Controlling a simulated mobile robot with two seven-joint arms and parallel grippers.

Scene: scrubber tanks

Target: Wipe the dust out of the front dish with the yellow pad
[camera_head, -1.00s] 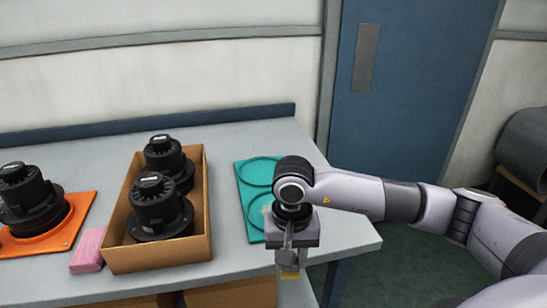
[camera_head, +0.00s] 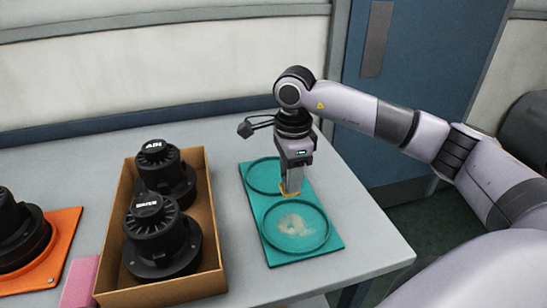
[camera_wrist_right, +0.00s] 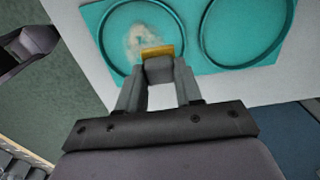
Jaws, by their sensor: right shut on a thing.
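A teal tray (camera_head: 325,250) with two round dishes lies on the grey table. The front dish (camera_head: 320,241) holds a pale patch of dust (camera_head: 292,223), which also shows in the right wrist view (camera_wrist_right: 142,38). The back dish (camera_head: 254,178) is partly hidden by my right gripper. My right gripper (camera_head: 291,188) points down and is shut on the yellow pad (camera_head: 289,195). In the right wrist view the pad (camera_wrist_right: 157,52) appears beside the dust, near the front dish's rim. I cannot tell whether it touches the tray. My left gripper is not in view.
A cardboard box (camera_head: 213,262) with two black round units, marked AIR (camera_head: 163,175) and WATER (camera_head: 158,237), stands left of the tray. A pink block (camera_head: 80,284) and an orange plate (camera_head: 62,240) lie further left. The table is bare right of the tray.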

